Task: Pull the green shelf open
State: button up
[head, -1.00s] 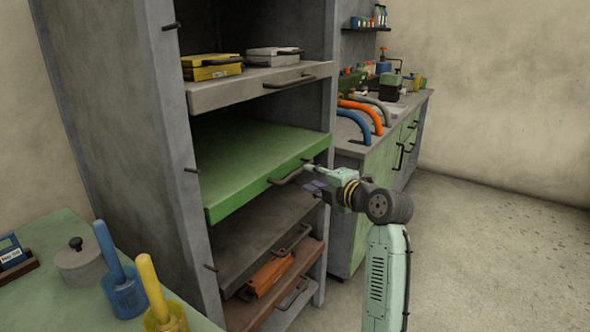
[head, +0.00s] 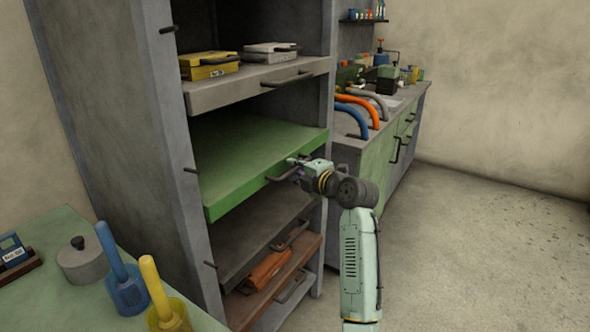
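The green shelf (head: 250,150) is a flat pull-out board in the grey cabinet, below a grey shelf. Its dark bar handle (head: 285,174) is on the front edge, toward the right. My gripper (head: 296,166) is at the right part of this handle, with its fingertips close to or overlapping it. The fingers are small in view, and I cannot tell whether they are shut on the handle or just beside it.
The grey shelf (head: 215,93) above holds a yellow case (head: 209,66) and a white case (head: 268,55). More shelves with handles are below. A bench (head: 365,155) with hoses stands to the right. A table (head: 50,295) is at lower left. The floor (head: 470,250) at right is clear.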

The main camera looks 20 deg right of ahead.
grip_shut()
dwell(0.5)
jog(key=s+d+b, duration=0.6)
jog(key=s+d, duration=0.3)
jog(key=s, duration=0.2)
jog(key=s+d+b, duration=0.5)
jog(key=s+d, duration=0.4)
jog(key=s, duration=0.3)
jog(key=shift+b, duration=0.4)
jog(key=shift+o, duration=1.7)
grip_release()
